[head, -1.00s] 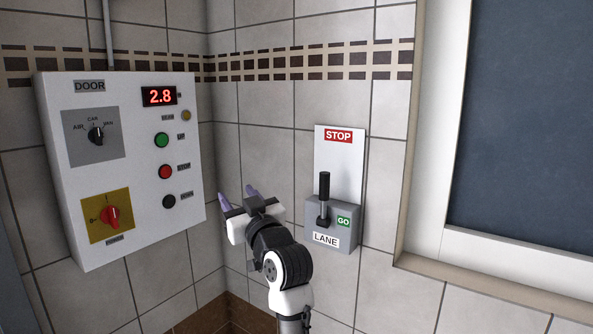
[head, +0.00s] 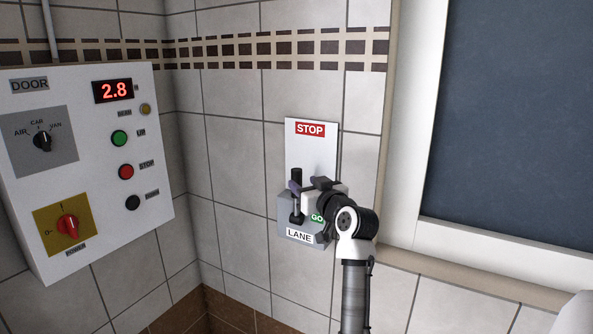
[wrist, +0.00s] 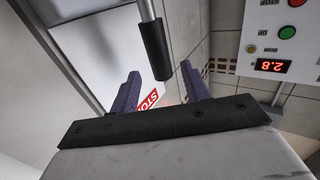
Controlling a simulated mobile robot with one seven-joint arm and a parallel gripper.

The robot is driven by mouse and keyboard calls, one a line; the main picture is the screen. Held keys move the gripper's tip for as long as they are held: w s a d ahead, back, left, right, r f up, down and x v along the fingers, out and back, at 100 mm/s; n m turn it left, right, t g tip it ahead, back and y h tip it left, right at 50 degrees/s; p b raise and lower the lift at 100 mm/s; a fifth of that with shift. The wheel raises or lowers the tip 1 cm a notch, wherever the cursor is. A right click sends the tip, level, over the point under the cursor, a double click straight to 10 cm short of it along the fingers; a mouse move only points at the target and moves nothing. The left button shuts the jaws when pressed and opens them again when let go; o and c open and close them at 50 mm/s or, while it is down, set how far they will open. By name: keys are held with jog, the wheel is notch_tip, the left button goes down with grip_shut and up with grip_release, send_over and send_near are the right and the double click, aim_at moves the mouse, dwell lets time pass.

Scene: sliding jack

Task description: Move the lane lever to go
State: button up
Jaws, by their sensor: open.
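The lane lever (head: 297,181) has a black grip and stands upright from a grey box on the tiled wall. It points up toward the red STOP label (head: 310,129) on a white plate. The green GO label (head: 317,218) is on the box, lower right of the lever. My gripper (head: 303,186) is open at the lever, its purple fingers near the grip. In the wrist view the lever grip (wrist: 155,52) sits across the gap between my two purple fingers (wrist: 160,76). I cannot tell whether they touch it.
The white DOOR control panel (head: 88,235) hangs on the left wall, with a red 2.8 display (head: 114,91), knobs and several buttons. A framed dark window (head: 520,130) is at the right. The wall between panel and lever is clear.

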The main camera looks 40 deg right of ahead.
aim_at(299, 179)
jog(key=w+p, duration=0.1)
jog(key=w, duration=0.1)
jog(key=w+d, duration=0.1)
jog(key=w, duration=0.2)
jog(key=shift+w+p, duration=0.1)
jog(key=shift+p, duration=0.25)
grip_shut()
